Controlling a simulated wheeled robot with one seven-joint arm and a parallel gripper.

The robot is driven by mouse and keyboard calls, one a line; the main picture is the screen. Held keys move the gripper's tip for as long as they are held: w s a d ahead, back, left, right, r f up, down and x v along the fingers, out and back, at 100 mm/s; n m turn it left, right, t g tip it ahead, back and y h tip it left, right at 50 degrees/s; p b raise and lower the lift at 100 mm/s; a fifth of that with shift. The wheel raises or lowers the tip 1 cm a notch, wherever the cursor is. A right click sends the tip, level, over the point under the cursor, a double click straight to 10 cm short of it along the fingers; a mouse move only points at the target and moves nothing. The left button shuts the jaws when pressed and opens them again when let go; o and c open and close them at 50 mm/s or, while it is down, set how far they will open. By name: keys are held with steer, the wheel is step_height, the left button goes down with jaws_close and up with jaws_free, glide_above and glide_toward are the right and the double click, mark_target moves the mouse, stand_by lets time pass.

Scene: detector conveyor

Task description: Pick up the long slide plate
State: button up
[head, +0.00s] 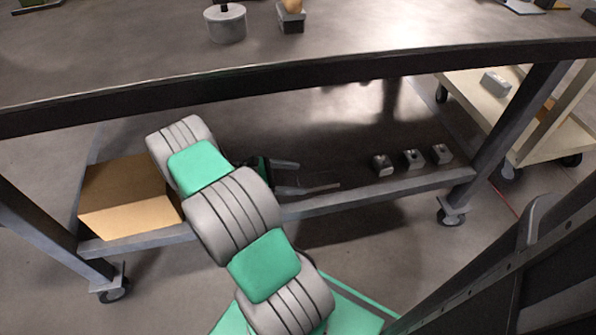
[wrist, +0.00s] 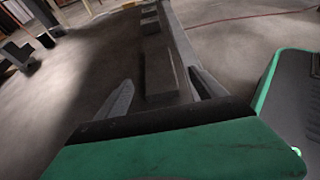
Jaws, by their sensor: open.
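A long, flat grey plate (wrist: 160,72) lies along the shelf edge in the wrist view, taken here as the long slide plate. I cannot clearly pick it out in the head view. My gripper (head: 312,175) is low over the lower shelf of the table, with its fingers pointing right. It also shows in the wrist view (wrist: 160,84), with its two fingers spread apart. The near part of the plate appears between the fingertips, with no visible grip on it. Whether the fingers touch it cannot be told.
Small metal blocks (head: 413,159) stand in a row on the lower shelf (head: 345,195), right of my gripper. A cardboard box (head: 130,200) sits at its left end. The tabletop edge (head: 300,75) overhangs the shelf. A cream cart (head: 480,100) stands at right.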

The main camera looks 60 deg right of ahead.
mark_target(315, 180)
steer(key=shift+w+d+f, duration=0.1)
steer(key=shift+w, duration=0.1)
steer(key=b+x, duration=0.1)
steer(key=x, duration=0.1)
steer(key=b+x, duration=0.1)
steer(key=x, duration=0.1)
steer(key=b+x, duration=0.1)
steer(key=x, duration=0.1)
steer(key=shift+s+d+f, duration=0.15)
steer(key=shift+s+f, duration=0.05)
steer(key=shift+f, duration=0.25)
steer(key=shift+s+d, duration=0.3)
steer(key=shift+d, duration=0.05)
steer(key=shift+c, duration=0.2)
jaws_close()
steer(key=shift+r, duration=0.1)
